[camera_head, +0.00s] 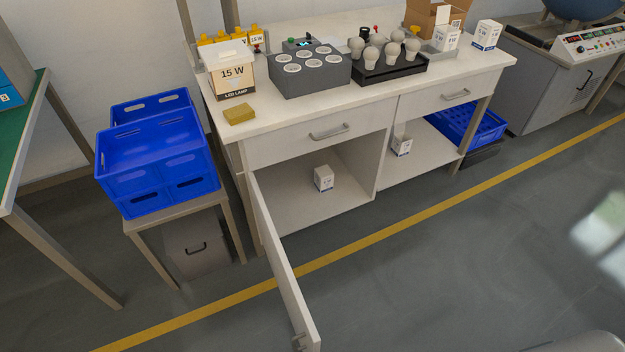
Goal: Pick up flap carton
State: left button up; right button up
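No carton is labelled as the flap carton, so I cannot tell for certain which one it is. A brown cardboard carton (424,14) with raised flaps stands at the back right of the white workbench (370,98), cut by the top edge. A larger tan and white carton (233,73) marked 15 W LED LAMP stands at the bench's left end. Small white cartons stand at the right, one by the lamp tray (445,38) and one near the corner (487,35). Two more sit in the cupboard (324,178) and on the open shelf (402,145). Neither gripper is in view.
A grey socket block (310,82), a black tray with several bulbs (390,72) and a yellow block (239,114) are on the bench. The cupboard door (284,262) stands open into the floor space. Blue crates (155,165) are stacked left. Floor at right front is clear.

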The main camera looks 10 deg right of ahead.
aim_at(326, 185)
jog(key=i+l+u, duration=0.1)
jog(key=l+u, duration=0.35)
jog(key=l, duration=0.3)
jog(key=l+u, duration=0.4)
jog(key=l, duration=0.4)
jog(key=k+l+u, duration=0.15)
jog(key=l+u, duration=0.3)
jog(key=l, duration=0.3)
